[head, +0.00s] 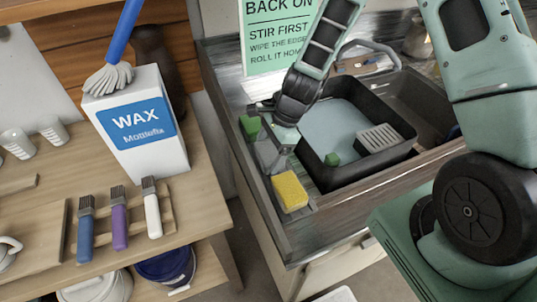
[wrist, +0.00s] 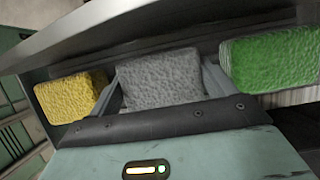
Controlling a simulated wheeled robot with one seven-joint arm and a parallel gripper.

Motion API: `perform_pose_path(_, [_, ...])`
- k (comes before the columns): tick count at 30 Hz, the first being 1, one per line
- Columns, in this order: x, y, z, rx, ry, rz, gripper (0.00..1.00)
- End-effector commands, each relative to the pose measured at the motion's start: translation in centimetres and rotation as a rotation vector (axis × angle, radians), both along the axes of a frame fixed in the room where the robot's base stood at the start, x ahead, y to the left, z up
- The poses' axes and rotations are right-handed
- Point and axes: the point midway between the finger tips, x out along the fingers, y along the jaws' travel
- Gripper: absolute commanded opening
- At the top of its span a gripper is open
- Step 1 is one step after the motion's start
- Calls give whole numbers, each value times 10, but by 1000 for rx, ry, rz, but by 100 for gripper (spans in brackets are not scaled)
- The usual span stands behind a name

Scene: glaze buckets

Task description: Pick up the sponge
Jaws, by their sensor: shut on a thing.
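A grey sponge (wrist: 160,78) sits between the two fingers of my gripper (head: 275,157), which is shut on it. The wrist view shows a finger against each side of this sponge; its lower part is hidden behind the gripper body. A yellow sponge (head: 290,191) lies on the counter strip in front of the gripper, and it also shows at the left in the wrist view (wrist: 72,97). A green sponge (head: 250,127) lies on the other side, and it also shows at the right in the wrist view (wrist: 270,62).
A wooden table at left bears a wax box (head: 140,135) and brushes (head: 119,212). A green sign (head: 275,40) stands behind.

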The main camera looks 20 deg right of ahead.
Motion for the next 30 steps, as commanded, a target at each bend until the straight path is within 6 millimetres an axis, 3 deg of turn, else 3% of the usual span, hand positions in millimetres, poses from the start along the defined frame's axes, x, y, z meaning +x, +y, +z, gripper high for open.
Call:
perform_pose_path(11, [1, 0, 15, -2, -3, 1, 62])
perform_pose_path(24, [1, 0, 85, -1, -4, 2, 62])
perform_pose_path(30, [0, 0, 99, 0, -1, 1, 62])
